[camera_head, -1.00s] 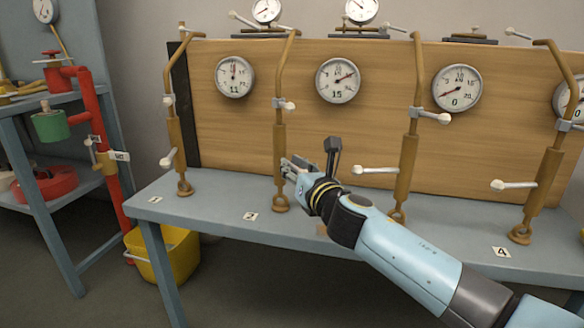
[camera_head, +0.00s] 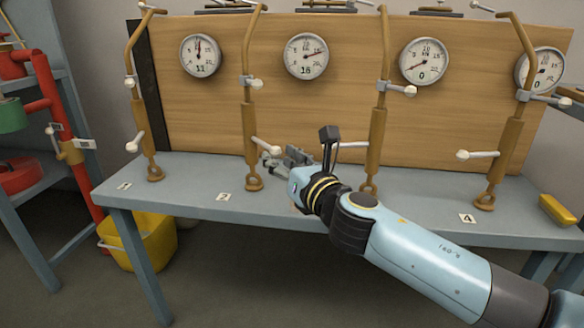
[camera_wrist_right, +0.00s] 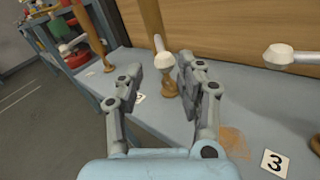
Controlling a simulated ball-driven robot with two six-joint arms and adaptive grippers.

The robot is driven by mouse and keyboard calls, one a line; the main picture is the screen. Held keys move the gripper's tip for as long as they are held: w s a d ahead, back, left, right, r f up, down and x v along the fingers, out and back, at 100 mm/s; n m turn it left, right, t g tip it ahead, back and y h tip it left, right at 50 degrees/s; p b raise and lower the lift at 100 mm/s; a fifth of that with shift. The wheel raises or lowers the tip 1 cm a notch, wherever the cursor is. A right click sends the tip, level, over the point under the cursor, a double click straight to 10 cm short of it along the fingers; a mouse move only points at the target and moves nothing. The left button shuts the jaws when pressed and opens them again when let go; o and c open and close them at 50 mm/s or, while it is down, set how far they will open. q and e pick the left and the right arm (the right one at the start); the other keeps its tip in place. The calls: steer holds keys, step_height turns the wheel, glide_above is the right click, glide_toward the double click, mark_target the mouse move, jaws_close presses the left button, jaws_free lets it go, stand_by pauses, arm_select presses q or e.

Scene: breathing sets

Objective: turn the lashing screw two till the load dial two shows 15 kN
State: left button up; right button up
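Lashing screw two (camera_head: 249,145) is a brown turnbuckle standing upright behind the number 2 plate (camera_head: 223,197). Its crank handle with a white knob (camera_head: 267,146) points right; the knob also shows in the right wrist view (camera_wrist_right: 163,55). Load dial two (camera_head: 306,56) has its needle to the upper right, and its small green number looks like 16, hard to read. My right gripper (camera_head: 283,157) is just right of screw two's foot, by the knob. In the right wrist view its fingers (camera_wrist_right: 160,72) are apart, with the knob seen between or beyond them. My left gripper is out of view.
Screw one (camera_head: 145,130) stands to the left, screw three (camera_head: 376,130) to the right behind my right arm, and screw four (camera_head: 505,150) further right. Their handles stick out sideways. A yellow block (camera_head: 558,210) lies at the bench's right end. A yellow bucket (camera_head: 140,245) stands below.

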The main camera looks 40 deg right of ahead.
steer(key=s, duration=0.4)
steer(key=shift+s+a, duration=0.35)
steer(key=shift+a, duration=0.05)
